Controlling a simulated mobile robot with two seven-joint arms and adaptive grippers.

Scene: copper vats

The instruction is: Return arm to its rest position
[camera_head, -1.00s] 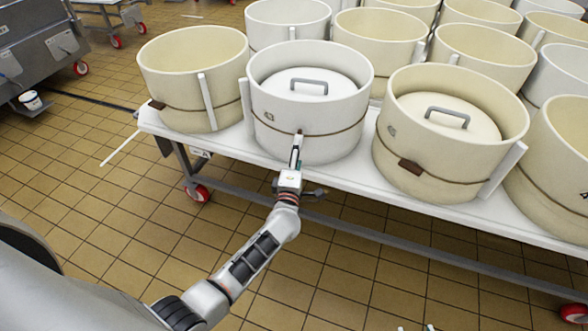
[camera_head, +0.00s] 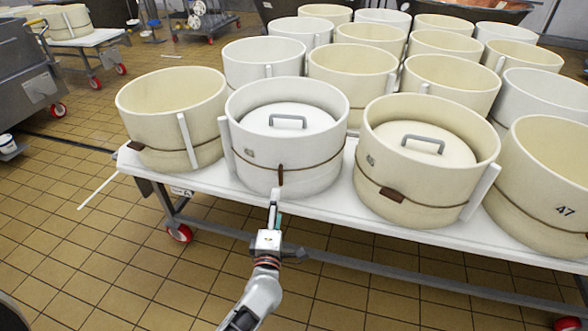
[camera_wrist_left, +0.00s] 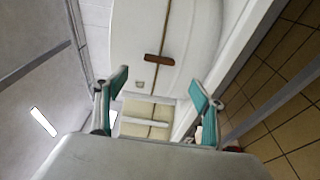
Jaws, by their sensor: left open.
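My left gripper (camera_head: 274,212) is in front of the white mould (camera_head: 290,165), just off the front edge of the white-topped trolley (camera_head: 235,193). In the left wrist view its two teal-padded fingers (camera_wrist_left: 158,92) stand apart with nothing between them. The white mould and its brown toggle (camera_wrist_left: 159,58) show beyond the fingers, apart from them. A brown strap runs round the mould, and a white lid with a grey handle (camera_head: 288,121) sits inside it. My right gripper is not in view.
A cream mould (camera_head: 170,105) stands to the left and a lidded cream mould (camera_head: 417,195) to the right. Several more moulds fill the trolley behind. Tiled floor (camera_head: 75,245) is free at the left front. A grey metal vat (camera_head: 38,85) stands at the far left.

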